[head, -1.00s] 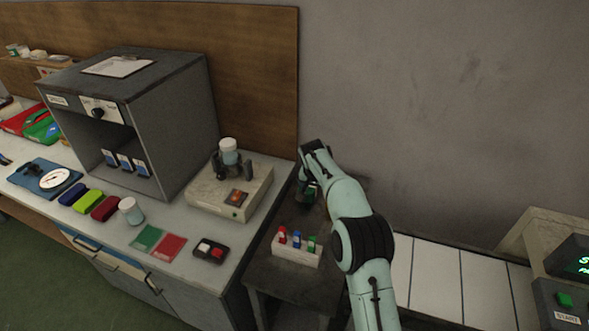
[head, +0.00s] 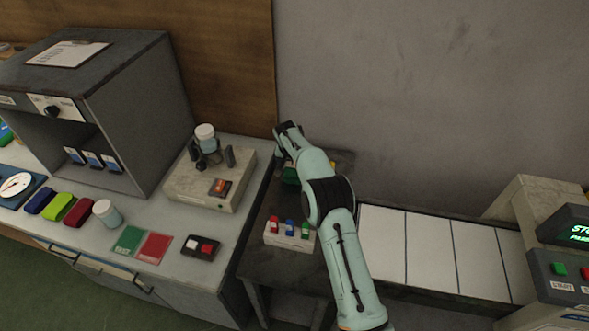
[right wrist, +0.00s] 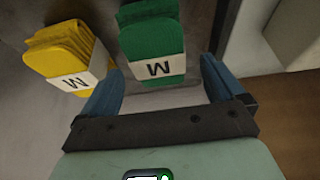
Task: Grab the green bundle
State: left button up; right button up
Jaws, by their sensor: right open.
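The green bundle (right wrist: 152,45) is a folded green stack with a white band marked with a letter, seen in the right wrist view. A bit of green (head: 291,176) also shows behind my right arm in the head view. My right gripper (right wrist: 162,68) is open, with its blue fingers on either side of the near end of the green bundle; I cannot tell whether they touch it. A yellow bundle (right wrist: 65,50) with a similar white band lies to the left, outside the left finger. My left gripper is not in view.
A white holder (head: 290,238) with red, blue and green pieces stands on the dark low table (head: 260,262) near my right arm. The grey counter (head: 205,262) is on the left. A panelled white surface (head: 430,245) runs to the right. The wall is behind.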

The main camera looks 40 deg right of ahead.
jog(key=p+x, duration=0.1)
jog(key=x, duration=0.4)
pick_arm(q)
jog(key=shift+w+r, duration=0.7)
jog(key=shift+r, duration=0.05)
pick_arm(e)
jog(key=shift+f, duration=0.1)
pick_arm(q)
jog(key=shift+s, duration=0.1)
pick_arm(e)
jog(key=shift+s, duration=0.15)
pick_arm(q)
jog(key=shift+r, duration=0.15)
pick_arm(e)
jog(key=shift+f, duration=0.2)
jog(key=shift+c, duration=0.4)
jog(key=c, duration=1)
